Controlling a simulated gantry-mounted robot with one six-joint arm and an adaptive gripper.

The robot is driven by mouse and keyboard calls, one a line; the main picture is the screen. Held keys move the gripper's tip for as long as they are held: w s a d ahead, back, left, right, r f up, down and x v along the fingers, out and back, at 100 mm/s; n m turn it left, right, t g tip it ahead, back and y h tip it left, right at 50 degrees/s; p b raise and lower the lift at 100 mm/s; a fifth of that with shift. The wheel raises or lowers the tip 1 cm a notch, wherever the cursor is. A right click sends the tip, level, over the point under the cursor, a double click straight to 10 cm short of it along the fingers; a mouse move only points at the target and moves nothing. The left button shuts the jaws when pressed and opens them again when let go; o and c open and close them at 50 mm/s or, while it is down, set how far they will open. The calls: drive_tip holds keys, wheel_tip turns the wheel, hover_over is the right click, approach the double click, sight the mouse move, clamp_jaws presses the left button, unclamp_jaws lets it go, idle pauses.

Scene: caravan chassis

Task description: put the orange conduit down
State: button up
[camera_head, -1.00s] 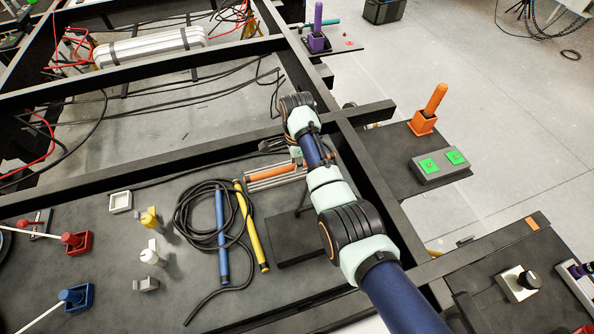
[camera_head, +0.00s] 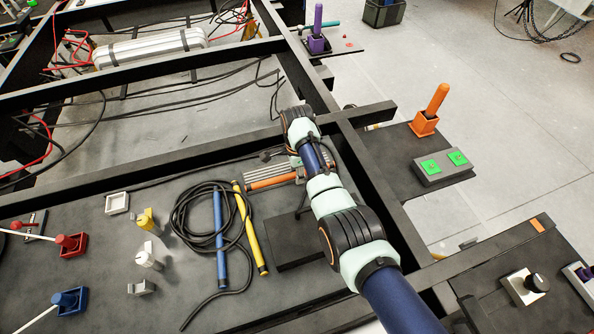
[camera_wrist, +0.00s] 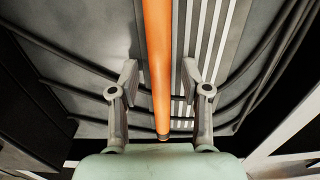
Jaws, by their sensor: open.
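The orange conduit (camera_head: 272,181) is a straight orange rod. In the head view it shows along the near side of a ribbed silver rack (camera_head: 262,166), left of my arm. In the wrist view the conduit (camera_wrist: 156,60) runs lengthwise between the two fingers of my gripper (camera_wrist: 160,78), with a dark end near the palm. The fingers are apart, with a gap on each side of the rod. Pale ribs (camera_wrist: 210,45) lie beside and behind it. I cannot tell whether the rod rests fully on the rack. In the head view my arm hides most of my gripper.
A yellow rod (camera_head: 250,228) and a blue rod (camera_head: 220,240) lie by a coiled black cable (camera_head: 185,225) at left. Dark chassis beams (camera_head: 130,165) cross around the work area. An orange handle in a holder (camera_head: 424,124) and a green-topped block (camera_head: 443,168) stand at right.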

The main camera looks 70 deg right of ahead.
wheel_tip(320, 180, up, 12)
drive_tip(key=p, duration=0.5)
drive_tip(key=shift+r, duration=0.2)
drive_tip(key=w+a+n+t+h, duration=0.2)
drive_tip(key=w+a+n+t, duration=0.2)
drive_tip(key=w+a+n, duration=0.9)
drive_tip(key=a+r+n+t, duration=0.2)
drive_tip(key=a, duration=0.7)
drive_tip(key=a+r+n+t, duration=0.2)
drive_tip(key=a+n, duration=0.1)
drive_tip(key=a, duration=0.6)
drive_tip(key=s+a+r+n+t, duration=0.1)
drive_tip(key=s+a+r+n, duration=0.1)
drive_tip(key=a, duration=0.3)
drive_tip(key=s+a+r+n+t+y, duration=0.1)
drive_tip(key=s+a+r+n+t, duration=0.1)
drive_tip(key=s+a+r+n, duration=0.1)
drive_tip(key=s+a+r+n+t+y, duration=0.1)
drive_tip(key=s+a+r+n, duration=0.2)
drive_tip(key=a, duration=0.5)
drive_tip(key=shift+r+n+t, duration=0.4)
drive_tip(key=shift+r+n, duration=0.45)
drive_tip(key=shift+n, duration=0.15)
